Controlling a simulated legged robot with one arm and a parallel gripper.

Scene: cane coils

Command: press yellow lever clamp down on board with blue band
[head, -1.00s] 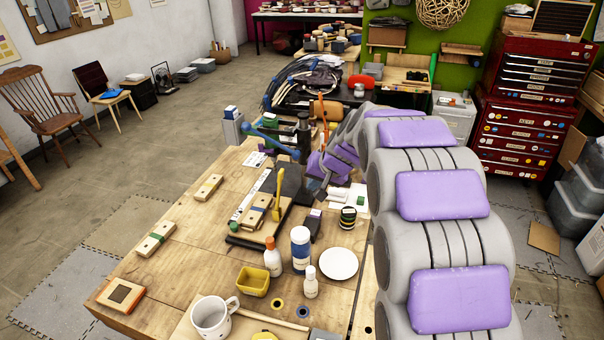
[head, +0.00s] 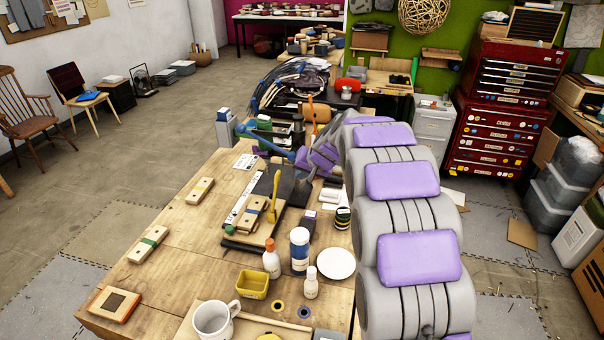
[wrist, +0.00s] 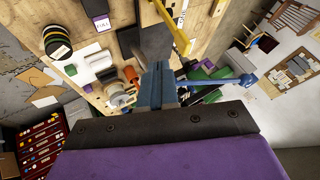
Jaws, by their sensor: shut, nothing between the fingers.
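The yellow lever clamp (head: 273,199) stands with its handle upright at the dark fixture on the workbench. A light wooden board (head: 252,216) with a dark bluish band lies on the fixture, just left of the clamp. In the wrist view the yellow lever (wrist: 172,28) shows at the top, beyond my fingertips. My gripper (wrist: 158,70) is shut and empty. It is apart from the lever, on its far right side in the head view, where my arm mostly hides it.
A blue-handled tool (head: 265,142) stands behind the fixture, close to my wrist. A white bottle (head: 299,250), a glue bottle (head: 271,260), a white plate (head: 336,263) and a yellow tub (head: 253,285) stand in front. A green-banded board (head: 148,245) lies at left on open bench.

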